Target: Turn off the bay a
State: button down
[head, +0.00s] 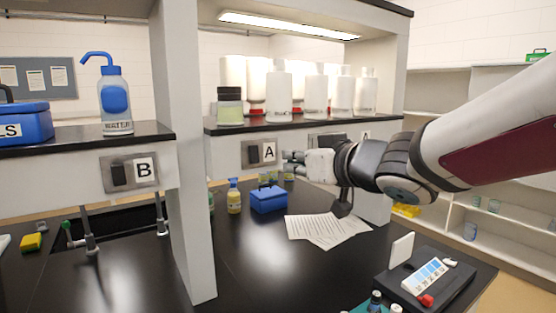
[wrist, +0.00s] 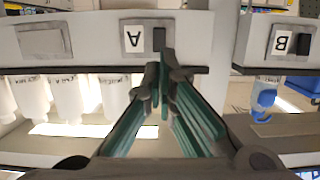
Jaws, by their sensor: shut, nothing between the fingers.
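The bay A switch (head: 254,154) is a dark rocker on a grey plate beside a white "A" label, on the front panel under the bottle shelf. In the wrist view the picture is upside down, and the rocker (wrist: 159,38) sits just beyond my fingertips. My gripper (head: 287,156) is shut and empty, a little right of the A plate in the head view. In the wrist view my gripper (wrist: 163,66) points at the rocker; I cannot tell whether they touch. The bay's lamp (head: 290,25) is lit above the bottles. The rocker's tilt is unclear.
A similar switch labelled B (head: 122,175) is on the left panel, beyond a grey upright (head: 190,200). Bottles (head: 279,95) stand on the shelf above switch A. A blue box (head: 268,199) and papers (head: 325,230) lie on the black bench below.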

aim_at(255, 159)
jog(key=x, duration=1.3)
jog(key=shift+w+a+b, duration=0.25)
jog(key=shift+w+b, duration=0.05)
jog(key=shift+b, duration=0.1)
jog(key=b, duration=0.3)
jog(key=shift+w+a+f+t, duration=0.15)
jog(key=shift+w+f+t, duration=0.15)
jog(key=shift+f+t, duration=0.1)
jog(key=shift+y+b, duration=0.3)
jog(key=shift+b, duration=0.35)
jog(key=t+y+b, duration=0.1)
jog(key=t+b, duration=0.1)
jog(key=b, duration=0.8)
jog(key=shift+w+a+f, duration=0.1)
jog(key=shift+w+f, duration=0.05)
